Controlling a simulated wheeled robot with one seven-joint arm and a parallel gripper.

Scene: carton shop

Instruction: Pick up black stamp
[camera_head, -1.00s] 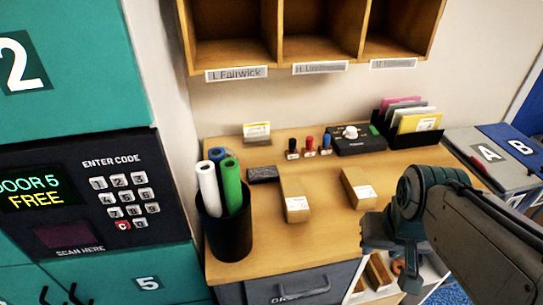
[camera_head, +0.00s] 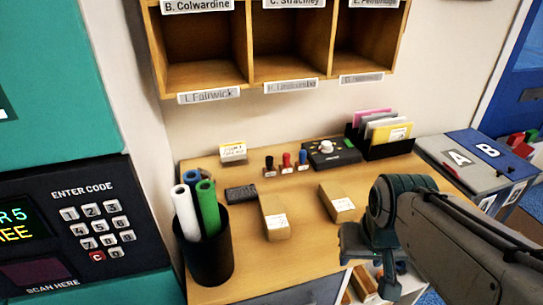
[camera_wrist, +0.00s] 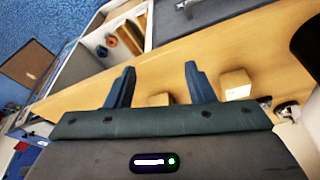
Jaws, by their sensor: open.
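The black stamp (camera_head: 269,166) stands upright at the back of the wooden desk, at the left end of a short row. A red stamp (camera_head: 286,162) and a blue stamp (camera_head: 302,160) stand beside it on the right. My gripper (camera_head: 372,258) is over the front right of the desk, well apart from the stamps. In the wrist view my gripper (camera_wrist: 158,85) has its two fingers spread with nothing held between them. I cannot make out the black stamp in the wrist view.
Two cardboard boxes (camera_head: 275,217) (camera_head: 337,203) lie mid-desk. A dark block (camera_head: 241,194) and a black cup (camera_head: 211,259) with rolled tubes are at left. A black device (camera_head: 331,155) and an envelope rack (camera_head: 380,143) stand right of the stamps. Wooden pigeonholes (camera_head: 290,86) hang above.

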